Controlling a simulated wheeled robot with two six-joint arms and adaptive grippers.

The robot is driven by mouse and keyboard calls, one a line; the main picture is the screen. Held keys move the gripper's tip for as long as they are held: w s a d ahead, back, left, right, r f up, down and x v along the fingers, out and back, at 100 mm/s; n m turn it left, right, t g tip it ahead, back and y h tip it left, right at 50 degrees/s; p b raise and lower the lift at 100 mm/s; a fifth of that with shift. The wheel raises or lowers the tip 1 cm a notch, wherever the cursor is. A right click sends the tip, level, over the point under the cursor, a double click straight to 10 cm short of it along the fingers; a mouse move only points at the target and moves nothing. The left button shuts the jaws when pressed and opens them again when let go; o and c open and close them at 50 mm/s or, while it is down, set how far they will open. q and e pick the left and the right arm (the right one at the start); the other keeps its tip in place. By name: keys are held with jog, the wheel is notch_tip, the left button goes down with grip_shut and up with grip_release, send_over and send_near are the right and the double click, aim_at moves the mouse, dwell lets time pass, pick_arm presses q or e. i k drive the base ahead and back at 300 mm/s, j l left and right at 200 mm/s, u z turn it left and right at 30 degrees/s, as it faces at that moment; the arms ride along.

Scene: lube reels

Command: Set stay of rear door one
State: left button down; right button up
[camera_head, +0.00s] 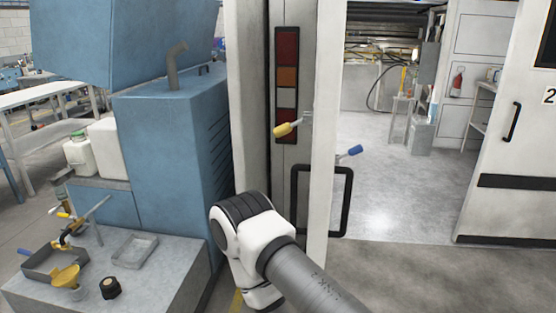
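A narrow white upright panel (327,60) stands near the middle of the view, seen nearly edge-on. It may be rear door one, but no number shows on it. A small lever with a yellow grip (287,128) sits beside its left face, in front of a strip of red, orange and white lamps (287,75). A lever with a blue grip (350,153) sticks out on its right side. I cannot tell which part is the stay. My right arm reaches in from the lower right, in front of the panel's foot. Neither gripper shows.
A black rectangular frame (347,204) juts out right of the panel. A white door marked 2 (536,130) stands at the right. A blue cabinet (172,150) and a grey bench (180,255) with a yellow funnel (66,276) fill the left. Open floor (400,190) lies between.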

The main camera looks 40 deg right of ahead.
aim_at(358, 148)
jog(key=i+j+z, duration=0.1)
jog(key=j, duration=0.2)
jog(key=i+j+z, duration=0.25)
jog(key=j, duration=0.45)
jog(key=i+j+z, duration=0.25)
jog(key=j, duration=0.5)
jog(key=i+z, duration=0.1)
jog(key=z, duration=1.45)
jog(key=k+l, duration=0.25)
jog(key=l, duration=0.15)
jog(key=k+l, duration=0.2)
jog(key=l, duration=0.2)
jog(key=i+l+u, duration=0.1)
jog(key=i, duration=0.35)
jog(key=i+l+u, duration=0.1)
jog(key=i, duration=0.35)
jog(key=i+l+u, duration=0.1)
jog(key=i, duration=0.35)
jog(key=i+l+u, duration=0.1)
jog(key=i+l, duration=0.2)
jog(key=i, duration=0.15)
jog(key=i+l+u, duration=0.1)
jog(key=i, duration=0.35)
jog(key=l, duration=0.1)
